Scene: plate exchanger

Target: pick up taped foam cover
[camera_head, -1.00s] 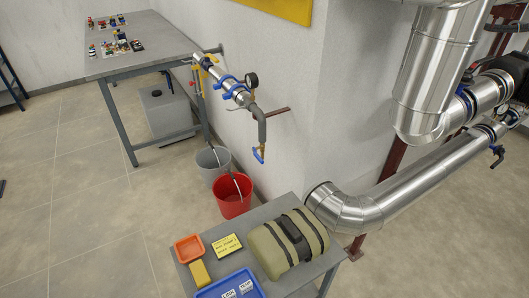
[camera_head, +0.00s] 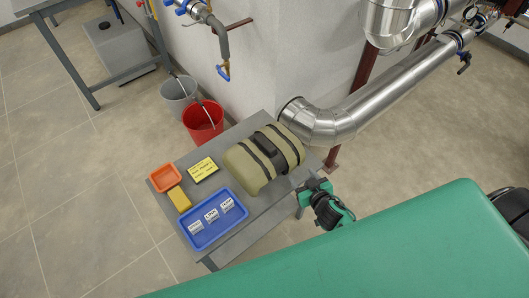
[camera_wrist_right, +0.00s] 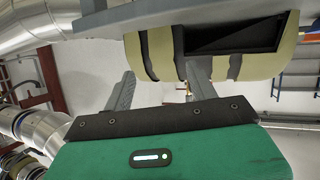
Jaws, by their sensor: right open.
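The taped foam cover (camera_head: 264,159) is a khaki, rounded block with black bands and a dark strip on top. It lies on the grey table (camera_head: 227,250) near its right edge. My right gripper (camera_head: 314,187) is just right of the table's right edge, close to the cover but apart from it in the head view. In the right wrist view, the right gripper's two grey fingers (camera_wrist_right: 160,82) are spread with nothing between them, and the cover (camera_wrist_right: 253,64) shows beyond them at the top. My left gripper is not in view.
On the table are a blue tray (camera_head: 239,225) with labelled items, an orange tray (camera_head: 164,178), a yellow block (camera_head: 179,199) and a yellow sign (camera_head: 202,169). Red (camera_head: 203,124) and grey (camera_head: 178,95) buckets stand behind. A silver pipe (camera_head: 353,120) runs behind the table's right side.

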